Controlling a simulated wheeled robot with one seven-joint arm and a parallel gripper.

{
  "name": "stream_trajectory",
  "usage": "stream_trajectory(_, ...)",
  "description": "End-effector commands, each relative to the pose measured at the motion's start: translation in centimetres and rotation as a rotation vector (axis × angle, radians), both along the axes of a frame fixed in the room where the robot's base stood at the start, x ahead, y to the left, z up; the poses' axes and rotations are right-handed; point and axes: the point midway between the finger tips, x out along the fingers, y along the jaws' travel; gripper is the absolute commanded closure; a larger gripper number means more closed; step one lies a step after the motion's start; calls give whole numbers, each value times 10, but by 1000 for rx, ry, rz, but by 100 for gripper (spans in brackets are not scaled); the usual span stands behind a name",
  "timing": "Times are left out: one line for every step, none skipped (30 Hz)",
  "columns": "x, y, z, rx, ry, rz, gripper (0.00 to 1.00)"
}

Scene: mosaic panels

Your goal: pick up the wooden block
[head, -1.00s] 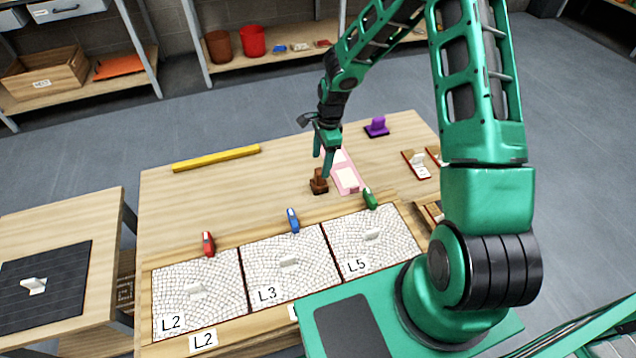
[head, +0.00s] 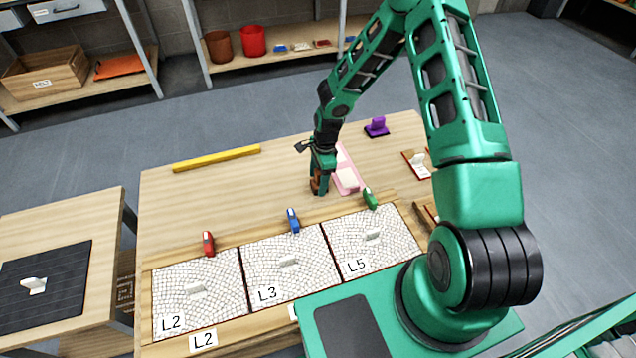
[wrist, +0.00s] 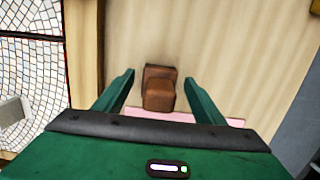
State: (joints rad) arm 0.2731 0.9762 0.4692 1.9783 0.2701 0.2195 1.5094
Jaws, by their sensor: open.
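The wooden block is a small brown piece with a raised grip (wrist: 159,95). In the wrist view it stands on the table between the two fingers, with a gap on each side. In the head view the block (head: 316,185) is partly hidden by the fingers. My gripper (head: 321,186) is open and lowered around the block, pointing down; it also shows in the wrist view (wrist: 160,97). I cannot tell how far the fingertips are above the tabletop.
A pink tray (head: 341,160) lies close beside the block. Three tiled panels (head: 290,265) line the table's front, with red (head: 208,243), blue (head: 293,220) and green (head: 370,198) pieces behind them. A yellow bar (head: 217,158) and a purple piece (head: 377,126) lie farther back. The table's left middle is clear.

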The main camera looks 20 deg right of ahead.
Motion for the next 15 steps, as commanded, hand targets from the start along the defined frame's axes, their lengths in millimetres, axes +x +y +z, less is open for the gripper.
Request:
stream_trajectory(0, 0, 0, 0, 0, 0, 36)
stream_trajectory(0, 0, 0, 0, 0, 0, 36)
stream_trajectory(0, 0, 0, 0, 0, 0, 38)
stream_trajectory(0, 0, 0, 0, 0, 0, 45)
stream_trajectory(0, 0, 0, 0, 0, 0, 53)
stream_trajectory(0, 0, 0, 0, 0, 0, 62)
stream_trajectory(0, 0, 0, 0, 0, 0, 69)
stream_trajectory(0, 0, 0, 0, 0, 0, 77)
stream_trajectory(0, 0, 0, 0, 0, 0, 81)
stream_trajectory(0, 0, 0, 0, 0, 0, 81)
stream_trajectory(0, 0, 1, 0, 0, 0, 80)
stream_trajectory(0, 0, 1, 0, -1, 0, 80)
stream_trajectory(0, 0, 1, 0, 0, 0, 80)
stream_trajectory(0, 0, 1, 0, 0, 0, 80)
stream_trajectory(0, 0, 1, 0, 0, 0, 80)
